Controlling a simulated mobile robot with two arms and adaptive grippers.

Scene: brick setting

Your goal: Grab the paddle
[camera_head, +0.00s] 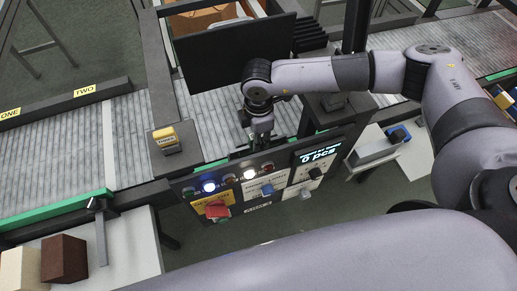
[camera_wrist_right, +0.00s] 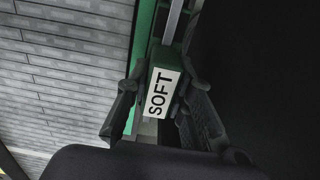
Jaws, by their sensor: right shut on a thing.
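A green paddle (camera_wrist_right: 158,68) with a white plate reading "SOFT" sits between the fingers of my right gripper (camera_wrist_right: 160,92) in the right wrist view. The fingers are on both sides of it, shut on it. In the head view my right gripper (camera_head: 261,136) points down at the conveyor's front edge, just above the control panel, and hides most of the paddle. A yellow-topped block (camera_head: 166,139) with a small label stands on the conveyor edge to its left. My left gripper is not in view.
The control panel (camera_head: 240,199) has lit buttons, a red knob (camera_head: 217,210) and a display reading "0 pcs". A dark screen (camera_head: 234,52) stands close behind my right wrist. A brown block (camera_head: 64,259) and a cream block (camera_head: 20,270) lie on the lower-left table.

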